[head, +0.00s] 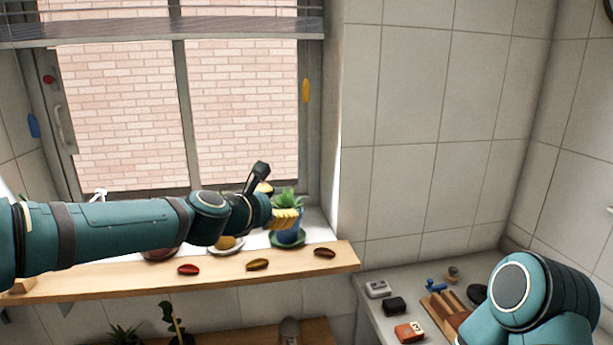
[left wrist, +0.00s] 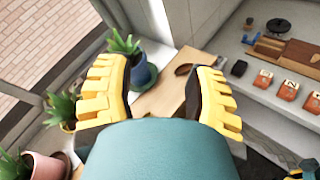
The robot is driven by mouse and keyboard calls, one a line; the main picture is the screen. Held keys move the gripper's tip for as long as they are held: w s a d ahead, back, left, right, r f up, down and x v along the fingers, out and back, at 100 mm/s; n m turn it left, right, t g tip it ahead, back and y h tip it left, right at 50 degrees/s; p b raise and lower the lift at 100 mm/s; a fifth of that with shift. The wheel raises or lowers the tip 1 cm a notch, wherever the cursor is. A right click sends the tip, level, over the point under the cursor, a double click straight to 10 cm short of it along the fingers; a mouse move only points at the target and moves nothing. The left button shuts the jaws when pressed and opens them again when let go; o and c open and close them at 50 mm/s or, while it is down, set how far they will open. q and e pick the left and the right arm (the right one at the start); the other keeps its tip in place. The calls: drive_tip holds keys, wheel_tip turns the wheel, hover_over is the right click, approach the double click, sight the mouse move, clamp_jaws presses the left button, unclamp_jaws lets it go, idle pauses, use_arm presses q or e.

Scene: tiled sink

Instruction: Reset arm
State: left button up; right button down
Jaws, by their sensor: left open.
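My left arm reaches in from the left in the head view, over the wooden shelf. Its gripper (head: 285,218) has yellow fingers and is in front of a blue potted plant (head: 290,236) by the window. In the left wrist view the gripper (left wrist: 160,95) is open, its two yellow fingers wide apart with nothing between them but the view of the shelf (left wrist: 165,100). The blue pot (left wrist: 143,73) stands beyond the left finger. Part of my right arm shows at the lower right of the head view; its gripper is out of view.
The shelf carries a red (head: 188,270), a yellow (head: 257,265) and a brown (head: 325,252) small piece along its front. The counter at right holds a black block (head: 394,306), an orange block (head: 409,331) and a wooden rack (head: 446,306). A tiled wall stands behind.

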use_arm(q)
drive_tip(key=s+f+m+g+y, duration=0.1)
drive_tip(key=s+f+m+g, duration=0.3)
drive_tip(key=f, duration=1)
drive_tip(key=s+f+m+g+y, duration=0.1)
drive_tip(key=s+f+m, duration=0.4)
drive_tip(key=f, duration=0.9)
drive_tip(key=s+a+f+m+g+y, duration=0.1)
drive_tip(key=s+a+f+m+g, duration=0.1)
drive_tip(key=s+f+m, duration=0.4)
drive_tip(key=s+a+f+m+g, duration=0.2)
drive_tip(key=s+f+m, duration=0.5)
drive_tip(key=s+f, duration=0.6)
drive_tip(key=shift+s+m+g+y, duration=0.3)
drive_tip(key=shift+s+g+y, duration=0.1)
drive_tip(key=shift+s+g, duration=0.6)
drive_tip(key=shift+f, duration=0.1)
